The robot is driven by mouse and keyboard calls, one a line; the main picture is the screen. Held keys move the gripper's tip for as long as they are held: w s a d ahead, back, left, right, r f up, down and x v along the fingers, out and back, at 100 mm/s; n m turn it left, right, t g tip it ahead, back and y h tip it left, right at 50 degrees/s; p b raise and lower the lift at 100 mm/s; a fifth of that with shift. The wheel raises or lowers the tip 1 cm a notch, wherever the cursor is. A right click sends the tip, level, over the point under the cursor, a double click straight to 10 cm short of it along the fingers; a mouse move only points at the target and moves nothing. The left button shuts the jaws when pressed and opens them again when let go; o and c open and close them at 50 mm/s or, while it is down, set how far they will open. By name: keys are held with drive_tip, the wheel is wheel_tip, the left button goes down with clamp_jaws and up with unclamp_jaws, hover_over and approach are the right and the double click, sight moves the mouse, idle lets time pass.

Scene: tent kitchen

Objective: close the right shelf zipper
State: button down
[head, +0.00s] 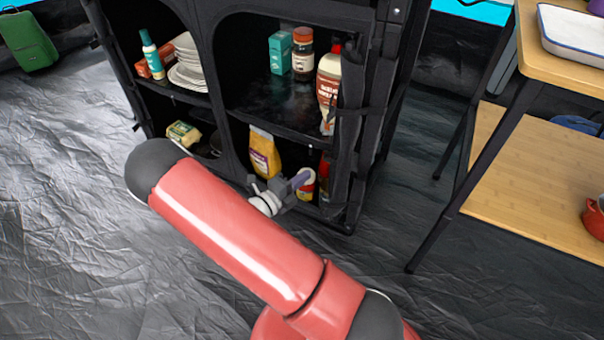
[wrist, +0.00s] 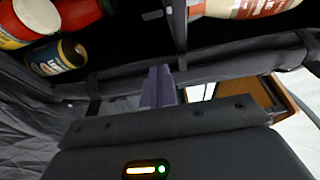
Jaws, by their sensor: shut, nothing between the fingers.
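The black fabric shelf (head: 225,100) stands in the middle of the head view with its right section open. A dark flap (head: 349,105) hangs bunched along the right edge of that opening; I cannot make out the zipper pull. My gripper (head: 304,178) is in front of the lower right compartment, near the opening's right side. In the wrist view, its purple-grey fingers (wrist: 160,84) are shut and hold nothing. They point at a dark fabric edge (wrist: 215,67) of the shelf; I cannot tell whether they touch it.
A sauce bottle (head: 328,88), a jar (head: 303,54) and a teal box (head: 280,52) stand on the upper right shelf. A wooden table (head: 540,190) stands at right.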

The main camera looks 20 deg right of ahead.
drive_tip(key=w+d+b, duration=0.1)
drive_tip(key=w+d, duration=0.4)
drive_tip(key=shift+w+d, duration=0.15)
drive_tip(key=shift+w, duration=0.25)
drive_tip(key=w+a+p, duration=0.1)
drive_tip(key=w+a, duration=0.6)
drive_tip(key=w, duration=0.2)
drive_tip(key=shift+a, duration=0.1)
